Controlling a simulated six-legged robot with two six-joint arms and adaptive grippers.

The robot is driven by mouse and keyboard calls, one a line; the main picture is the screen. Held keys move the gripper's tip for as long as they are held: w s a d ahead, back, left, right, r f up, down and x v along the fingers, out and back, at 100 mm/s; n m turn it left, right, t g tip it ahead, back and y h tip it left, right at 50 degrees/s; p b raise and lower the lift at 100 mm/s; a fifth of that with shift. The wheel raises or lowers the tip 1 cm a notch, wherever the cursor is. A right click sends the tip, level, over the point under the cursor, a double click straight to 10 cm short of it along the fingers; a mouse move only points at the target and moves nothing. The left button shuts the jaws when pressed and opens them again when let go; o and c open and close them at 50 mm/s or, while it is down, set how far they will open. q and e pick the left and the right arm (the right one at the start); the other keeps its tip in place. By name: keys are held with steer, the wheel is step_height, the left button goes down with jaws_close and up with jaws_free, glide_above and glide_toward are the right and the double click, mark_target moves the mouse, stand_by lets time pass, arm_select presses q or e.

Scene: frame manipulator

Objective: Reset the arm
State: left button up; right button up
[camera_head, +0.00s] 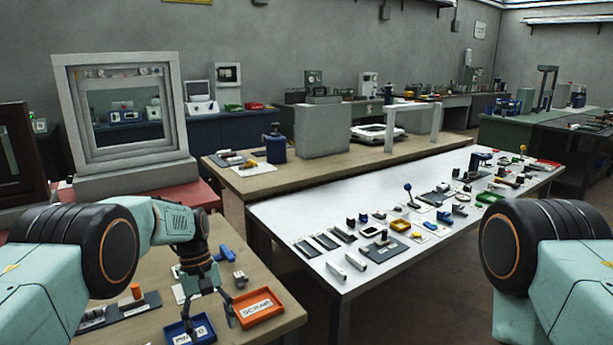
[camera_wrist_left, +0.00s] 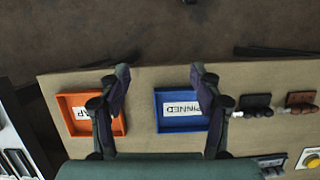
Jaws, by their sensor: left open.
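My left gripper (camera_head: 210,322) hangs fingers-down over the front edge of the near wooden table, above and between the two trays. Its fingers are spread apart with nothing between them, which also shows in the left wrist view (camera_wrist_left: 159,75). The orange tray (camera_head: 258,306), labelled SCRAP, is right of the gripper. The blue tray (camera_head: 207,337), labelled PINNED, is partly behind the fingers. In the left wrist view, the orange tray (camera_wrist_left: 72,130) is at the left and the blue tray (camera_wrist_left: 181,90) is in the middle, both partly covered by fingers. My right gripper is not in view.
A blue part (camera_head: 225,255) and small fittings lie behind the trays. A dark mat with an orange-topped piece (camera_head: 136,292) is at the left. A white table (camera_head: 340,220) with many small parts stands to the right. A large grey frame (camera_head: 127,120) stands behind.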

arm_select(q)
steer(key=s+a+f+m+t+y+b, duration=0.15)
steer(key=s+f+b, duration=0.25)
steer(key=s+f, duration=1.6)
steer(key=s+f+m+t+b, duration=0.1)
steer(key=s+m+b, duration=0.3)
steer(key=s, duration=1.6)
steer(key=shift+a+f, duration=0.35)
steer(key=shift+f, duration=0.15)
steer(key=shift+s+r+t+y, duration=0.25)
steer(key=shift+s+r, duration=0.1)
steer(key=shift+s, duration=0.05)
steer(key=shift+a, duration=0.1)
